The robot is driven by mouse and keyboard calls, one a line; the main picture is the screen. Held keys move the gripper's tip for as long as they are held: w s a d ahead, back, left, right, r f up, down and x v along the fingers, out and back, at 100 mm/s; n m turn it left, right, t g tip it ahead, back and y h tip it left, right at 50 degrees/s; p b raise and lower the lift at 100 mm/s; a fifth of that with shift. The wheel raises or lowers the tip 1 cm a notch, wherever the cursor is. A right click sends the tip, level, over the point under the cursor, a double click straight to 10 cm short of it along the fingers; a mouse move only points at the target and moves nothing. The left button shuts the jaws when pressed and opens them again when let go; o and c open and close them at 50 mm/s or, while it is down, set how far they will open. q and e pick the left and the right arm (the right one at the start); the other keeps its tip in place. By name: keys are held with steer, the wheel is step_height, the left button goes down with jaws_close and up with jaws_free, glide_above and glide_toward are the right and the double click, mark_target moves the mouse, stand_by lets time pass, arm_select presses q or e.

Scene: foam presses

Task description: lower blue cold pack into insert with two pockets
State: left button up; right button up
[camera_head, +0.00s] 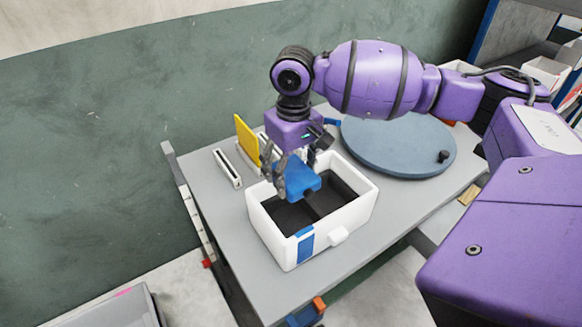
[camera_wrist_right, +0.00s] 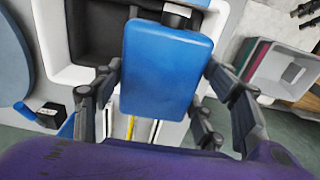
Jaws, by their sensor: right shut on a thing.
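The blue cold pack (camera_head: 299,182) is held by my right gripper (camera_head: 290,171) above the white box, over its far part. In the right wrist view the pack (camera_wrist_right: 166,68) sits between the fingers of the right gripper (camera_wrist_right: 165,95), its flat face toward the camera. The white box (camera_head: 290,255) holds a dark insert (camera_head: 290,216) with two pockets split by a divider. The pack hides part of the insert, and I cannot tell whether its lower edge is inside a pocket. My left gripper is not in view.
A grey-blue round turntable (camera_head: 385,150) with a black knob stands right of the box. A yellow panel (camera_head: 246,140) stands upright in a holder behind the box, beside a white slotted rack (camera_head: 228,168). The grey table (camera_head: 215,205) is bare at left.

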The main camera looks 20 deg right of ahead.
steer(key=shift+w+f, duration=0.1)
steer(key=shift+f, duration=0.95)
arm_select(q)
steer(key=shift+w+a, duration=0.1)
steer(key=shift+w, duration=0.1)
arm_select(e)
steer(key=shift+f, duration=4.7)
steer(key=o, duration=1.5)
